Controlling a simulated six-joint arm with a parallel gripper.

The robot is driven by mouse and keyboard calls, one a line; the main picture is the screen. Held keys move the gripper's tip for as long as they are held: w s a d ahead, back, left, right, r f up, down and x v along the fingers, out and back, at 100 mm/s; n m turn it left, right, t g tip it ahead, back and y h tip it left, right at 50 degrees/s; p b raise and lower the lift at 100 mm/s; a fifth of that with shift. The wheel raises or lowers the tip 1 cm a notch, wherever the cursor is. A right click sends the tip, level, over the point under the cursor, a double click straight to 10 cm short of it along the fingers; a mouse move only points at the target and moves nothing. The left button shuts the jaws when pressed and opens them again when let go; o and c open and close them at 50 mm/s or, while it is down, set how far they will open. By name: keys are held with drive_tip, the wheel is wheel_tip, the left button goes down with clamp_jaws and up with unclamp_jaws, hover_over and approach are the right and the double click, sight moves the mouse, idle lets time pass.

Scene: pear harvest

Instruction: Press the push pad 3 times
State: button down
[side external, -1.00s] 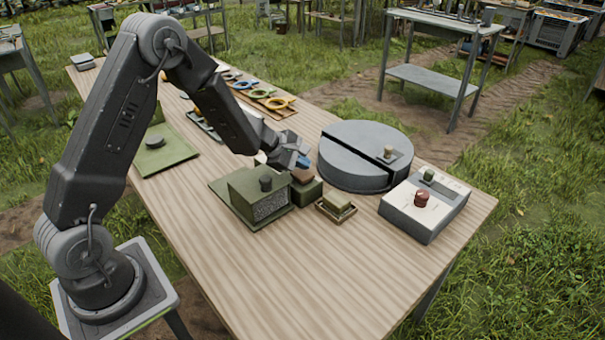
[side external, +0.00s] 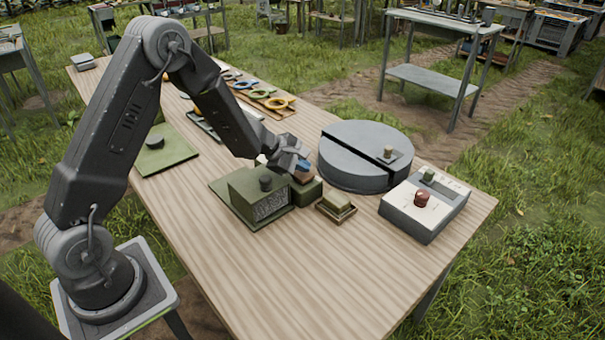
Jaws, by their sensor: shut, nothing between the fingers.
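My gripper (side external: 302,167) is shut and empty, its bluish fingertips pointing down over a small green block with a brown top (side external: 305,189). The fingertips are at or just above the brown top; I cannot tell if they touch it. This brown-topped block looks like the push pad, and my gripper hides part of it. A small yellowish-green block on a brown tray (side external: 336,206) sits just in front and to the right, apart from my gripper.
A green box with a black knob (side external: 258,193) stands left of the block. A round grey drum (side external: 358,153) and a white control box with a red button (side external: 424,206) stand to the right. A green board (side external: 168,157) and tools lie farther back. The front tabletop is clear.

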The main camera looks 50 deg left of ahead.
sight(302, 175)
drive_tip(key=shift+s+f, duration=0.15)
drive_tip(key=shift+f, duration=0.85)
idle(1.0)
drive_tip(key=shift+r, duration=3.45)
